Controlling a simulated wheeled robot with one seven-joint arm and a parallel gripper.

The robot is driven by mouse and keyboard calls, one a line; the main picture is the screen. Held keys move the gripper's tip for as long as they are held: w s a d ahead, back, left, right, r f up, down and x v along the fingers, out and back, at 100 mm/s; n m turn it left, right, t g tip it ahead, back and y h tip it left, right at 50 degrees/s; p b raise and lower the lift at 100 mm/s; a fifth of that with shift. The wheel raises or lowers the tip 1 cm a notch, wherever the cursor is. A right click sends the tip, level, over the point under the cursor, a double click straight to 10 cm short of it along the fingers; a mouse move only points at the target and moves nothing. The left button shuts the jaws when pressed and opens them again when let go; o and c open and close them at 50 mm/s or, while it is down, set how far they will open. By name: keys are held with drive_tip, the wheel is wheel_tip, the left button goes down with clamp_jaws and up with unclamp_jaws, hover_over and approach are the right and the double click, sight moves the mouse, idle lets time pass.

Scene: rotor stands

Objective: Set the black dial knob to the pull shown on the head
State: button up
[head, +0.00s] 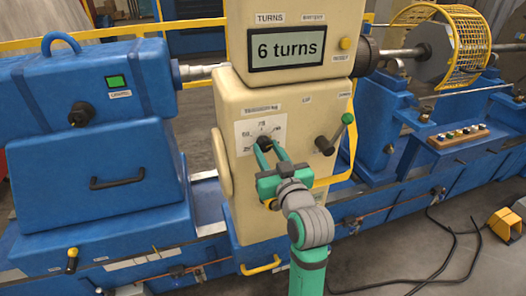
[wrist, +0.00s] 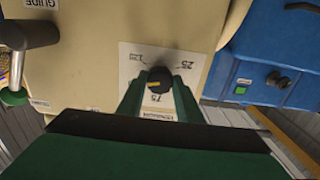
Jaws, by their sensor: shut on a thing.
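The black dial knob (wrist: 159,78) sits on a white scale plate (wrist: 132,56) on the cream machine head (head: 290,98). In the head view the scale plate (head: 244,136) is partly hidden by my gripper. My gripper (head: 267,146) is shut on the knob, one green finger on each side, as the wrist view (wrist: 159,92) also shows. The display (head: 288,50) reads "6 turns" under the label TURNS.
A lever with a green ball (head: 347,118) stands right of the dial, near a yellow bar. A yellow button (head: 345,43) is beside the display. A blue housing (head: 88,130) stands left; a yellow wire guard (head: 470,45) is at right. Cables lie on the floor.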

drive_tip(key=shift+a+r+n, duration=0.1)
drive_tip(key=shift+r+n, duration=0.05)
drive_tip(key=shift+n, duration=0.65)
drive_tip(key=shift+a+r+n, duration=0.1)
drive_tip(key=shift+n, duration=0.7)
drive_tip(key=o, duration=1)
drive_tip(key=shift+o, duration=0.2)
drive_tip(key=shift+d+f, duration=0.1)
drive_tip(key=v, duration=1)
drive_tip(key=shift+s, duration=0.25)
